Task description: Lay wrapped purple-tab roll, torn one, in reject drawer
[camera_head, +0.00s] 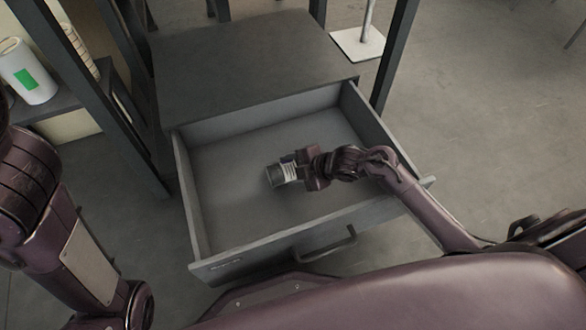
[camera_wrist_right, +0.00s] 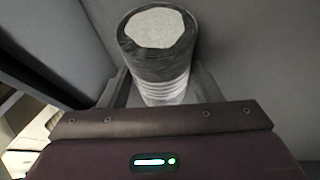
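The roll (camera_head: 283,173) is a short cylinder with a dark end and a pale striped band. My right gripper (camera_head: 296,169) is over the inside of the open drawer (camera_head: 232,197), with the roll between its fingers. In the right wrist view the roll (camera_wrist_right: 164,90) shows its dark wrapped end with a jagged pale patch, and the grey fingers of the gripper (camera_wrist_right: 163,95) close on its sides. No purple tab shows. Whether the roll touches the drawer floor, I cannot tell. My left arm is at the left edge, its gripper out of view.
The drawer is pulled out of a dark grey cabinet (camera_head: 240,62) and is otherwise empty. Its front has a handle (camera_head: 325,247). Dark frame posts stand around the cabinet. A white roll with a green label (camera_head: 27,73) stands on a shelf at the left.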

